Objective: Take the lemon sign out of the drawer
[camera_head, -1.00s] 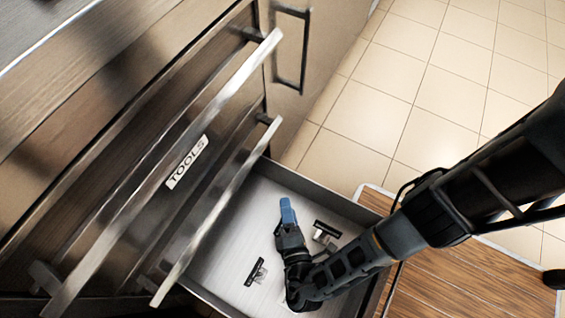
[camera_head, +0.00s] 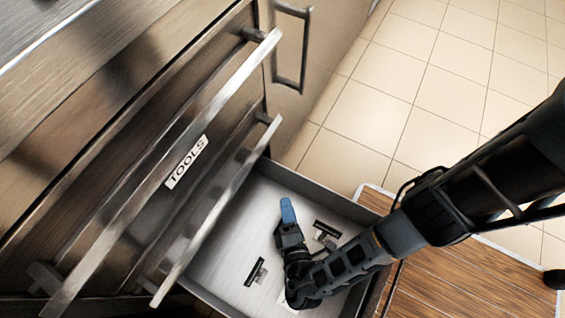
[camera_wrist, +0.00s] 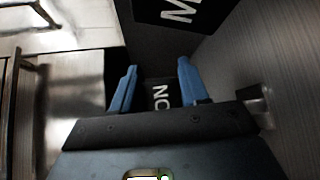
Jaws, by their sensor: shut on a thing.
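The open drawer (camera_head: 222,237) holds small black signs with pale stands. One sign (camera_head: 326,231) is just right of my gripper (camera_head: 288,212), and another sign (camera_head: 257,271) lies to its lower left. My gripper is low inside the drawer. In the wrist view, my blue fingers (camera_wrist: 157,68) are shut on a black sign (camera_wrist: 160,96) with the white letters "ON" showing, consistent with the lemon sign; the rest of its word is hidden. The head view does not show this sign clearly. A sign (camera_wrist: 178,10) with a large "M" is beyond the fingers.
A drawer front labelled TOOLS (camera_head: 186,162) and long metal handles (camera_head: 222,205) stand left of and above the open drawer. The drawer's right wall (camera_head: 325,195) is close to my arm. Tiled floor (camera_head: 420,90) and a wooden surface (camera_head: 450,285) are to the right.

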